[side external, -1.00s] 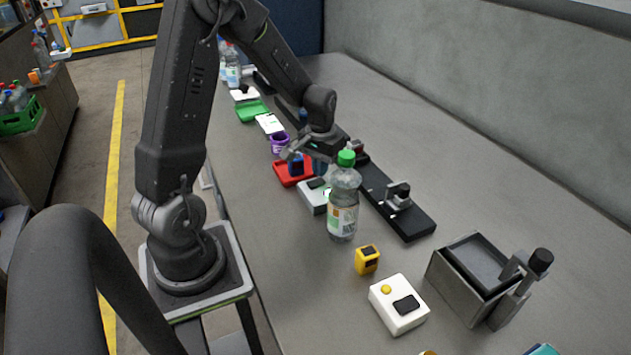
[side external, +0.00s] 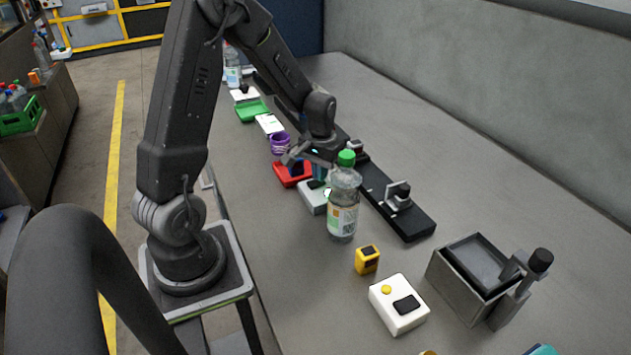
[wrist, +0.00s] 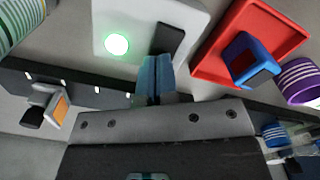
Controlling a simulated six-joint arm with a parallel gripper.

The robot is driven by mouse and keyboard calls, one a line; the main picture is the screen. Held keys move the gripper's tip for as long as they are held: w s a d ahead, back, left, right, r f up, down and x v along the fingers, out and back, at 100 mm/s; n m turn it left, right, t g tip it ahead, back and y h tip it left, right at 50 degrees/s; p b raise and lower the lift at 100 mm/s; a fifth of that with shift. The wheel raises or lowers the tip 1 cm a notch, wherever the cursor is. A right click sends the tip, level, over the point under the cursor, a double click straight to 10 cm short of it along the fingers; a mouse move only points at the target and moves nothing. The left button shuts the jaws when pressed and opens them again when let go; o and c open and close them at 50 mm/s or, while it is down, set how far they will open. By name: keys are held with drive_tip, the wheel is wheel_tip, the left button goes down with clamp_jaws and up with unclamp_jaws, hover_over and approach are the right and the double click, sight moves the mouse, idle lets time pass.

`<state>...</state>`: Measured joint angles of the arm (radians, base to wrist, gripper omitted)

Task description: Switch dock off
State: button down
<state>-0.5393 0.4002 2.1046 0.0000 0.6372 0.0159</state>
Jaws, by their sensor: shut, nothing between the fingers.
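A white box with a lit green button (wrist: 116,44) and a black rocker or pad (wrist: 167,40) lies under my gripper; I take it as the dock. In the side external view the white box (side external: 311,201) is partly hidden by the bottle and my gripper. My gripper (wrist: 155,75) is shut and empty, its blue fingertips together near the box's edge, close to the black part. In the side external view the gripper (side external: 320,170) is just above the box; I cannot tell whether it touches.
A green-capped bottle (side external: 343,205) stands close in front of the box. A red tray (side external: 290,174) holding a blue item is beside it, with a purple cup (side external: 281,143) beyond. A black rail (side external: 410,225) lies to the right. A white box with a yellow button (side external: 398,304) is nearer the camera.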

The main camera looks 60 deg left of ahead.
drive_tip(key=shift+f, duration=0.25)
drive_tip(key=shift+r, duration=3.5)
